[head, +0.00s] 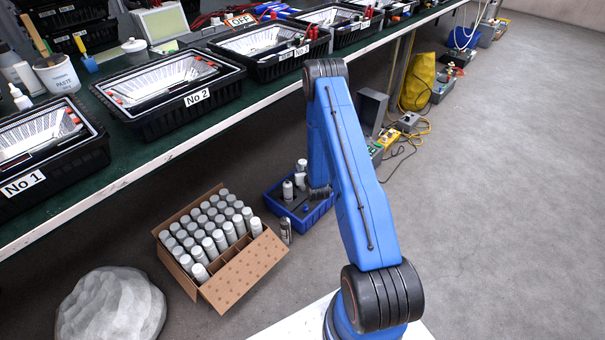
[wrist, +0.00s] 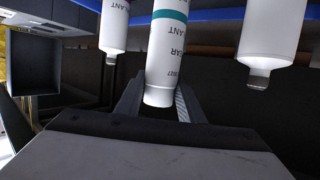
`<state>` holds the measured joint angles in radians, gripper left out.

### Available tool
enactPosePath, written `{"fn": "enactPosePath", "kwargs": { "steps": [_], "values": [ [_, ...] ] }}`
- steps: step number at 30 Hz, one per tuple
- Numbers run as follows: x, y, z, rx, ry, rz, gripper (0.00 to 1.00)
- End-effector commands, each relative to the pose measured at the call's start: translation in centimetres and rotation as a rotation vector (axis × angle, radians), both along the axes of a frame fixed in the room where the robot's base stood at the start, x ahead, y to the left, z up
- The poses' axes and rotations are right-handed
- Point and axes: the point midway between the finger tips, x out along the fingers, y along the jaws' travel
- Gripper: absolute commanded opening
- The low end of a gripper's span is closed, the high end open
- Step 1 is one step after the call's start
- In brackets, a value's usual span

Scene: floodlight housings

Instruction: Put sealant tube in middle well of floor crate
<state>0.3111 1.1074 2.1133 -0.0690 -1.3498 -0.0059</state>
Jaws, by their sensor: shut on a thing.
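My gripper (wrist: 158,103) is shut on a sealant tube (wrist: 165,55), white with a teal band and dark lettering, in the wrist view. White tubes stand to its left (wrist: 114,28) and right (wrist: 268,40), apart from it. The blue floor crate (head: 318,214) sits on the floor in the head view, with white tubes (head: 288,190) at its left and back. My arm covers part of the crate and hides my gripper there. I cannot tell whether the held tube's far end is inside a well.
A cardboard box (head: 245,272) of several white tubes stands left of the crate. A grey rock (head: 111,306) lies at lower left. The workbench (head: 150,165) overhangs behind. Floor to the right is clear.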

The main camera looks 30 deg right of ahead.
Motion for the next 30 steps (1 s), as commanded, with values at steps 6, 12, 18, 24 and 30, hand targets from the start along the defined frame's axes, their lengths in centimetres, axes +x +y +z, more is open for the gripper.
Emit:
{"fn": "enactPosePath", "kwargs": {
  "steps": [6,12,18,24,30],
  "values": [
    [0.0,0.0,-1.6,0.000,0.001,0.000,0.00],
    [0.0,0.0,-3.9,0.000,0.000,0.000,0.00],
    [0.0,0.0,-4.1,0.000,-0.001,0.000,0.00],
    [0.0,0.0,-4.4,0.000,0.000,0.000,0.00],
    [0.0,0.0,-4.4,0.000,0.000,0.000,0.54]
  ]
}}
